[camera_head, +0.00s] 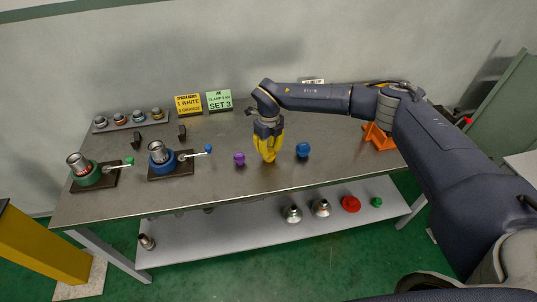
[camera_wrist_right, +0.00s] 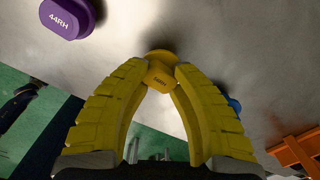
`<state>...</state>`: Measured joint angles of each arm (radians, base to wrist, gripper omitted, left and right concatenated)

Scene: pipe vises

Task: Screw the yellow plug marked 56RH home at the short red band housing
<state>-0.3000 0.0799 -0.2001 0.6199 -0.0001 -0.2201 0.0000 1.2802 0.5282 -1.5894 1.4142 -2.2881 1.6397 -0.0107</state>
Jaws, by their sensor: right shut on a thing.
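My right gripper (camera_head: 268,157) is over the front middle of the bench, pointing down. In the right wrist view its fingertips (camera_wrist_right: 160,78) are shut on the yellow plug (camera_wrist_right: 160,70), whose small marking seems to read 56RH. In the head view the plug hardly stands out from the yellow fingers. Two metal pipe housings stand upright at the left, one (camera_head: 78,161) in a green vise (camera_head: 88,178), the other (camera_head: 157,151) in a blue vise (camera_head: 162,166). Both show reddish bands; I cannot tell which is the short one. My left gripper is out of view.
A purple plug marked 44RH (camera_wrist_right: 66,18) and a blue plug (camera_head: 303,149) flank the gripper on the bench (camera_head: 215,180). Vise handles (camera_head: 195,154) stick out to the right. Signs (camera_head: 219,100) and a rack of fittings (camera_head: 130,121) stand behind. An orange tray (camera_head: 378,137) is at right.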

